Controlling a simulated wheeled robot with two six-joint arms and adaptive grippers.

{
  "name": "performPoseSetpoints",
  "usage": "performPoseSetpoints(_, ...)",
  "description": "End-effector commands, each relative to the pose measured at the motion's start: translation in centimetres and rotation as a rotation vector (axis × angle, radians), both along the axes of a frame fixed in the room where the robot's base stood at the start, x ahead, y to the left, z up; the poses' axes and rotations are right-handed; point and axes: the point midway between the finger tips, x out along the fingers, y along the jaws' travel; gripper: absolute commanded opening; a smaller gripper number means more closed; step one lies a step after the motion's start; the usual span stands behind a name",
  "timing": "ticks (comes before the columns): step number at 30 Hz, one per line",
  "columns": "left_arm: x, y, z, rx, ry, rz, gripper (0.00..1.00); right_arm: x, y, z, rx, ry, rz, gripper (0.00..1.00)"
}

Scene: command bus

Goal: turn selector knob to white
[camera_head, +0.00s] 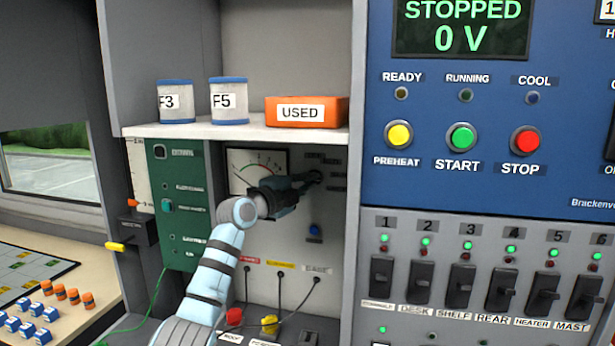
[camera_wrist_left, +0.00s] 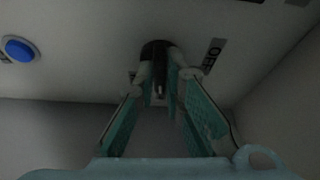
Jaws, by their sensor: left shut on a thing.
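The dark selector knob (camera_head: 317,175) is on the grey panel to the right of a dial meter (camera_head: 257,166). Small labels surround it, too small to read in the head view. My left gripper (camera_head: 308,181) reaches it from the left and is shut on it. In the left wrist view the dark knob (camera_wrist_left: 156,48) sits between my left fingertips (camera_wrist_left: 161,75). An OFF label (camera_wrist_left: 214,56) shows beside it, to the right. The knob's pointer and the white position cannot be made out. My right gripper is not in view.
A blue button (camera_head: 315,230) sits below the knob; cables hang under it. A shelf (camera_head: 230,131) above holds two canisters and an orange USED box (camera_head: 305,111). A side wall stands close to the right, then a blue control panel (camera_head: 490,180) and a row of switches.

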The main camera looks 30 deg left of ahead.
Motion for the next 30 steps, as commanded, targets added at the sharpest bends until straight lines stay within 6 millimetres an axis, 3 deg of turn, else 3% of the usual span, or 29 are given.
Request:
performPoseSetpoints(1,0.0,0.0,0.4,0.037,0.019,0.0,0.0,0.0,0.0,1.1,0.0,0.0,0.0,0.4)
performPoseSetpoints(15,0.1,-0.1,0.8,0.424,0.153,-0.001,0.0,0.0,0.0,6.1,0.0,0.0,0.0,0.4)
performPoseSetpoints(30,0.1,-0.2,0.6,0.597,0.212,-0.001,0.0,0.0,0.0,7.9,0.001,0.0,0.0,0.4)
